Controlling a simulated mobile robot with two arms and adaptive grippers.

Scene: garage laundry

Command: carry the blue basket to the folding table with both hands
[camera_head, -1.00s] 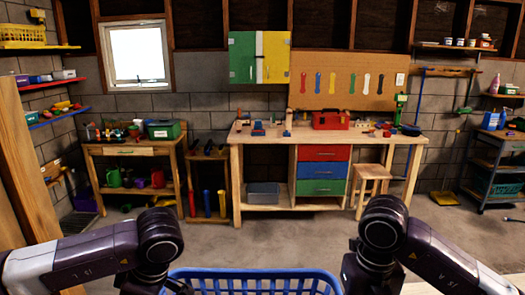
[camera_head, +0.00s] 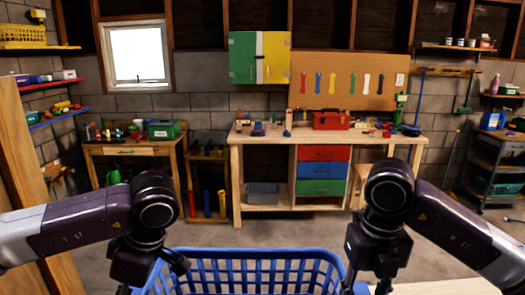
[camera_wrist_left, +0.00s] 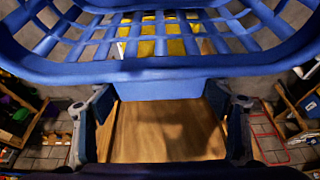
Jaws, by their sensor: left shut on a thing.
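The blue basket (camera_head: 255,255) is at the bottom centre of the head view, in front of me between my two arms. Its lower part is cut off by the frame. In the left wrist view the basket (camera_wrist_left: 165,72) fills the top, with its rim close to the jaws. My left gripper (camera_wrist_left: 165,122) is shut on the basket at its left side. My right gripper (camera_head: 365,288) is at the basket's right side. Its fingers are mostly hidden or out of frame, so its grip is unclear. I cannot identify the folding table for sure.
A pale wooden surface (camera_head: 445,287) shows at the bottom right. A long workbench (camera_head: 265,139) with drawers stands against the back wall, with a red toolbox (camera_head: 331,120) on it. A smaller bench (camera_head: 125,150) is at left, a cart (camera_head: 498,165) at right. Floor before the benches looks clear.

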